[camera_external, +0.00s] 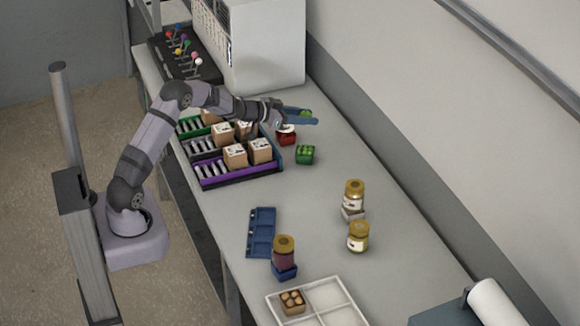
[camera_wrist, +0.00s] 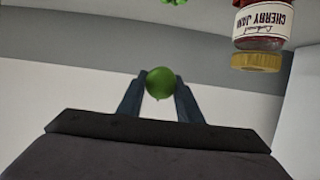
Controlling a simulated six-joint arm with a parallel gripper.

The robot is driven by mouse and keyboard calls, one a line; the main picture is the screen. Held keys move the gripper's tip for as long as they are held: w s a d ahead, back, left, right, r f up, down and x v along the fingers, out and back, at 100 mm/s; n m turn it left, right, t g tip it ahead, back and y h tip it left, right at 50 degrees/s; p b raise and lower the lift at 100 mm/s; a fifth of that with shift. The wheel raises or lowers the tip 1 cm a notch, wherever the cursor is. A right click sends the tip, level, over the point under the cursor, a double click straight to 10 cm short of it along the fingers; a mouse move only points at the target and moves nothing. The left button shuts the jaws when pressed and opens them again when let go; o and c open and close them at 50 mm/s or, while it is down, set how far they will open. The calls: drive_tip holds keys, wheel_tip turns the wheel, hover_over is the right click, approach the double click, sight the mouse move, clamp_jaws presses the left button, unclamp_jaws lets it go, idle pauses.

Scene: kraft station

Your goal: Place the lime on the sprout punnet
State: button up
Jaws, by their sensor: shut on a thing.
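The lime (camera_wrist: 160,83) is round and green, held between the two blue fingers of my gripper (camera_wrist: 160,100) in the wrist view. In the external view the lime (camera_external: 305,113) shows as a small green spot at my gripper (camera_external: 302,116), above the far part of the bench. A small green punnet with green contents (camera_external: 305,154), which looks like the sprout punnet, sits on the bench below and nearer than my gripper, apart from the lime. A cut-off bit of green (camera_wrist: 173,2) at the wrist view's top edge may be its contents.
A cherry jam jar (camera_wrist: 264,30) is close by in the wrist view. A red item (camera_external: 286,139) stands just below my gripper, partly hidden. A rack with several cartons (camera_external: 238,178) lies left of the punnet. Jars (camera_external: 353,190) stand farther right; bench between is clear.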

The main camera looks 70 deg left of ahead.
sight(305, 149)
drive_tip(key=shift+f+p, duration=0.95)
drive_tip(key=shift+f, duration=3.95)
drive_tip(key=shift+f, duration=0.15)
drive_tip(key=shift+f, duration=0.15)
drive_tip(key=o, duration=1.1)
drive_tip(key=shift+r, duration=0.3)
drive_tip(key=b+v, duration=0.3)
drive_tip(key=v, duration=0.9)
drive_tip(key=shift+b, duration=0.4)
